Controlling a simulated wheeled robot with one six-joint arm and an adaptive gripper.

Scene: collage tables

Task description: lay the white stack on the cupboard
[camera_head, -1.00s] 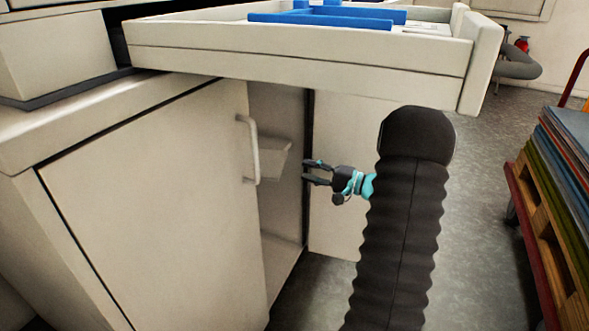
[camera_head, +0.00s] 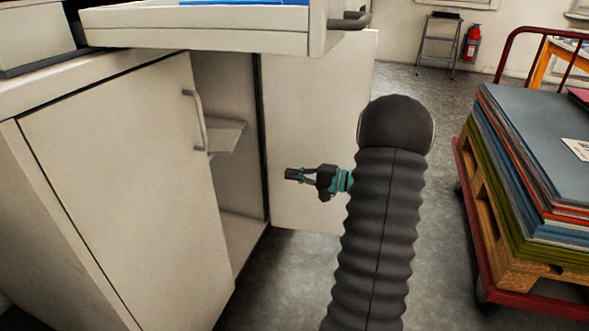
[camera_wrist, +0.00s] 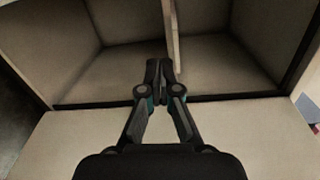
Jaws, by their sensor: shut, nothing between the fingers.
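The cupboard (camera_head: 118,190) is a pale cabinet at the left in the head view. Its left door is shut and its right door (camera_head: 318,150) stands open, showing an inner shelf (camera_head: 226,137). My gripper (camera_head: 290,174) is in front of the open door, its fingers shut and empty. In the wrist view my gripper (camera_wrist: 160,72) points at the cupboard interior (camera_wrist: 125,65), where an upright divider or shelf shows and I see no stack. I cannot make out the white stack in any current view.
A pulled-out drawer (camera_head: 200,38) with blue contents juts over the cupboard opening. A red cart (camera_head: 485,225) stacked with coloured sheets stands at the right. A step stool (camera_head: 438,45) and fire extinguisher (camera_head: 471,43) are at the back. Floor between cupboard and cart is clear.

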